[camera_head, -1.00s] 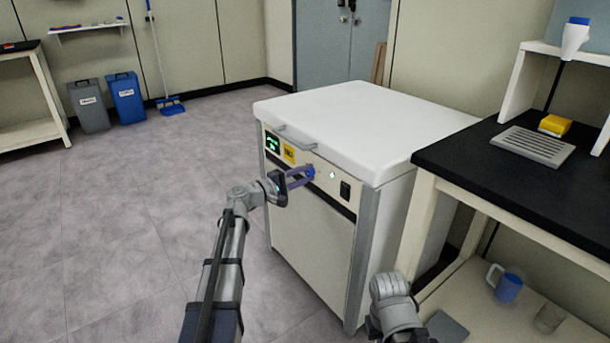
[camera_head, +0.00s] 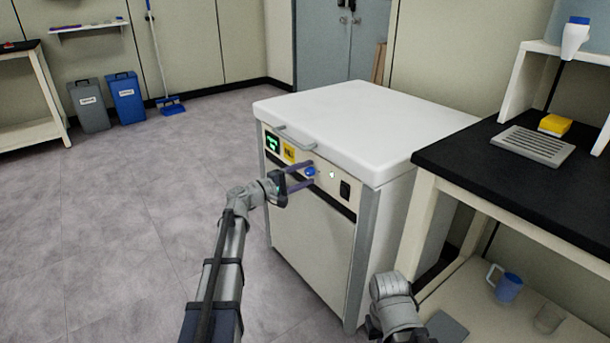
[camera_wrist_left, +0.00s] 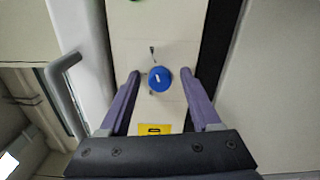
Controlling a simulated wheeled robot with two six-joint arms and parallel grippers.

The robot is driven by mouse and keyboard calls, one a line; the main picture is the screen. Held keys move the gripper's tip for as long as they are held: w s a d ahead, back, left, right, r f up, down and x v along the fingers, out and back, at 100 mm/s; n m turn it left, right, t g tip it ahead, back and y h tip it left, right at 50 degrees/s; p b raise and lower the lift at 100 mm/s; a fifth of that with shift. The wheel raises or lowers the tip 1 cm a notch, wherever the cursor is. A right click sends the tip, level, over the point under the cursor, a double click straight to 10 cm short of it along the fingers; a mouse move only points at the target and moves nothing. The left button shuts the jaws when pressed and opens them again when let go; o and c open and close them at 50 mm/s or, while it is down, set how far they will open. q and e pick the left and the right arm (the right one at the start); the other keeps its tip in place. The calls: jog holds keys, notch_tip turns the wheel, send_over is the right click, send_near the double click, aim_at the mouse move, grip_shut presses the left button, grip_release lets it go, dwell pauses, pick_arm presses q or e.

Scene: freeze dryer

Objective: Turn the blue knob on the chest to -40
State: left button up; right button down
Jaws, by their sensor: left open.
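The chest (camera_head: 385,118) is a white-lidded cabinet in the middle of the head view. Its blue knob (camera_head: 310,171) sits on the front panel, right of the yellow label. The knob also shows in the left wrist view (camera_wrist_left: 160,78), with a short white mark on its face. My left gripper (camera_head: 305,175) is open, its purple fingers on either side of the knob. In the wrist view the fingers (camera_wrist_left: 160,80) show gaps to the knob. My right arm shows at the bottom, but its gripper fingers are not visible.
A green display (camera_head: 272,143) and a yellow label (camera_head: 290,153) are on the panel. A grey lid handle (camera_head: 295,138) juts out just above. A black switch (camera_head: 345,190) is to the right. A black-topped bench (camera_head: 480,185) stands close at right. The floor at left is clear.

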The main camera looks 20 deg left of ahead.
pick_arm(q)
jog(key=shift+s+a, duration=0.1)
jog(key=v, duration=0.7)
jog(key=shift+s+a, duration=0.2)
jog(key=shift+s, duration=0.05)
